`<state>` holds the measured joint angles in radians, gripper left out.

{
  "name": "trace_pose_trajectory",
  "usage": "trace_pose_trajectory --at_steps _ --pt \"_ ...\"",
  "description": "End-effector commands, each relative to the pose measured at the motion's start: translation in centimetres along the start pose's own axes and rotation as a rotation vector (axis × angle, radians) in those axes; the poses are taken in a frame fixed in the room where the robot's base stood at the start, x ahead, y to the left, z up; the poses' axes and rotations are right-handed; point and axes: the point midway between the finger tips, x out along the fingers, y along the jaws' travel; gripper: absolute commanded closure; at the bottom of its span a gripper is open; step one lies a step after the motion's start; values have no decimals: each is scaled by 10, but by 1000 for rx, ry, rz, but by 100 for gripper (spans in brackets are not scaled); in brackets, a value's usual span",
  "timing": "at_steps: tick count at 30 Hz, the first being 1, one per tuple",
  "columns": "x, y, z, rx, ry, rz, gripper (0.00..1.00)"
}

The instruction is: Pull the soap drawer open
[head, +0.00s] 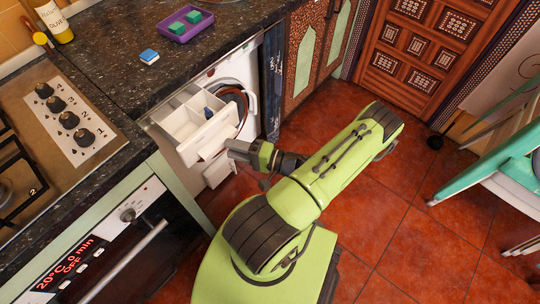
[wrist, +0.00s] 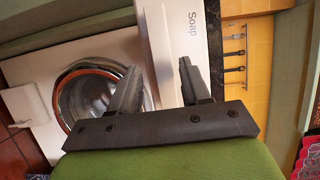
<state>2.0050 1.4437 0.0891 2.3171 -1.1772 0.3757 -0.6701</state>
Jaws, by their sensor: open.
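The soap drawer (head: 207,137) is white and stands pulled out from the washing machine's top left, with its open compartments showing in the head view. A small dark blue item lies in it. In the wrist view the drawer's front (wrist: 182,40) bears the word "Soap". My gripper (wrist: 159,66) is open, its two dark fingers spread before the drawer front. I cannot tell whether a finger touches it. In the head view my gripper (head: 236,150) is just right of the drawer front, its fingertips hard to make out.
The washing machine's round door (head: 230,100) is beside the drawer. The dark counter (head: 110,70) is above, holding a purple tray (head: 186,26) and a blue-and-white sponge (head: 149,56). An oven (head: 110,250) stands at left, a green chair (head: 495,165) at right.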

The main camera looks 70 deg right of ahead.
Motion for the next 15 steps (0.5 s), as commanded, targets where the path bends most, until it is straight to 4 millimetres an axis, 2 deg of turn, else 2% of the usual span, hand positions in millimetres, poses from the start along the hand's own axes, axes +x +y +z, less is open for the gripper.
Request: trace_pose_trajectory --at_steps 9,12,15 --pt "-92 -1 0 -3 7 7 53" --pt "-115 0 0 -1 5 6 53" --pt "-130 0 0 0 4 5 53"
